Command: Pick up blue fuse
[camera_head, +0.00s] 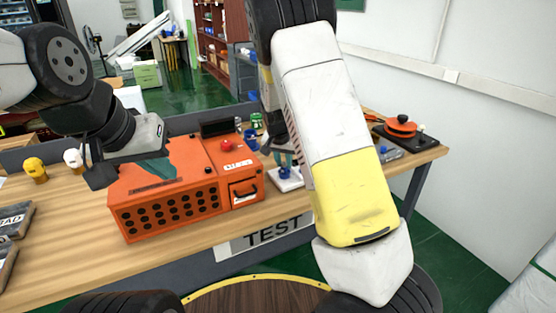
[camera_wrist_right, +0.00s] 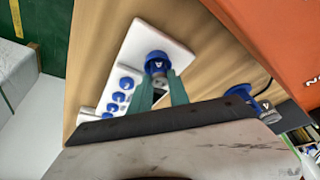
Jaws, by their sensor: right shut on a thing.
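A blue fuse (camera_wrist_right: 157,62) with a white mark on its cap stands at one end of a white holder (camera_wrist_right: 148,40). My right gripper (camera_wrist_right: 160,88) has its green fingers closed on this fuse, which is still at the holder. In the head view the right gripper (camera_head: 283,158) is partly hidden behind its arm, over the white holder (camera_head: 290,184). Several smaller blue fuses (camera_wrist_right: 118,97) sit in the other part of the holder. My left gripper (camera_head: 120,150) hangs above the orange machine at the left; its jaw opening is unclear.
The orange machine (camera_head: 165,208) with a red button (camera_head: 227,146) stands left of the holder. Another blue-topped part (camera_wrist_right: 240,91) lies beside it. An orange-and-black device (camera_head: 402,128) is at the table's right end.

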